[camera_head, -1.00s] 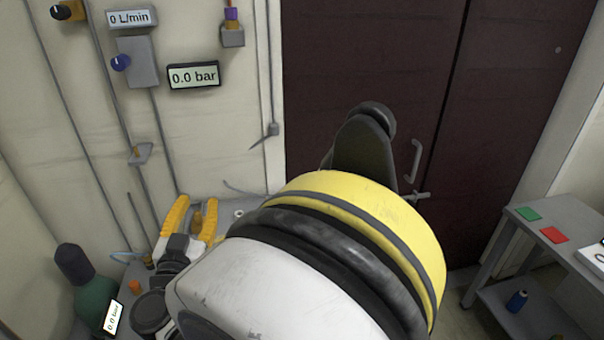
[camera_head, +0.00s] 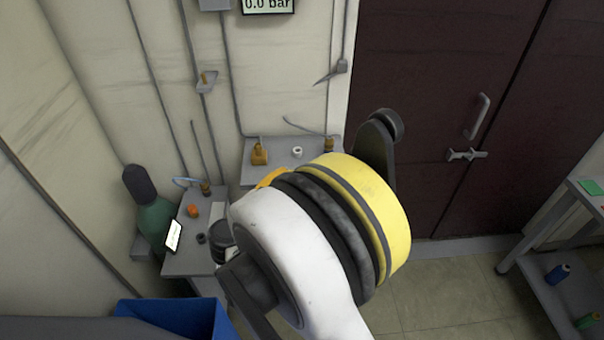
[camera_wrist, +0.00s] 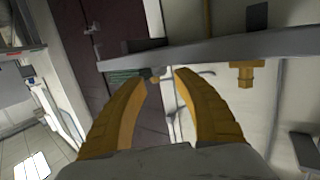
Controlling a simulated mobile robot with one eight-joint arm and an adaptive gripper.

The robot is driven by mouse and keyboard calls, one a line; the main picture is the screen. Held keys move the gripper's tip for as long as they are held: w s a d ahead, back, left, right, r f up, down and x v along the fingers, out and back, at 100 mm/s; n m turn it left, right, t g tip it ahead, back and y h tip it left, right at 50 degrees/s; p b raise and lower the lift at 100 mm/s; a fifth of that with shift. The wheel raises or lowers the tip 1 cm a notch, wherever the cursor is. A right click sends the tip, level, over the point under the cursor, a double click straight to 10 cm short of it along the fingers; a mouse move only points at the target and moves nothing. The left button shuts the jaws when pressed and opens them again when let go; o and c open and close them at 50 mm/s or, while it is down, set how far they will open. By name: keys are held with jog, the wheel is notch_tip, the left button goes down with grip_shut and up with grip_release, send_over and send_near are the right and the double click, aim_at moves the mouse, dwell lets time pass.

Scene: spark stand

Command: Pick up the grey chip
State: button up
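I cannot make out a grey chip in either view. My gripper (camera_wrist: 164,76) shows in the wrist view with its two yellow fingers apart and nothing clearly held between them. A small grey and brass piece shows near the fingertips, but I cannot tell what it is. In the head view my arm hides nearly all of the gripper; only a bit of yellow-orange shows beside the arm.
A grey bench (camera_head: 183,262) holds an orange cap (camera_head: 193,210) and a dark ring (camera_head: 201,239). A brass fitting (camera_head: 260,156) and a white ring (camera_head: 297,152) sit farther back. A green cylinder (camera_head: 155,222) stands left, a blue bin (camera_head: 180,318) in front.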

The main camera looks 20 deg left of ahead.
jog(key=w, duration=0.2)
jog(key=w+b, duration=0.1)
jog(key=shift+w+d+f, duration=0.2)
jog(key=shift+w+f, duration=0.1)
jog(key=shift+f, duration=0.05)
jog(key=shift+s+r, duration=0.1)
grip_shut()
jog(key=shift+r, duration=0.1)
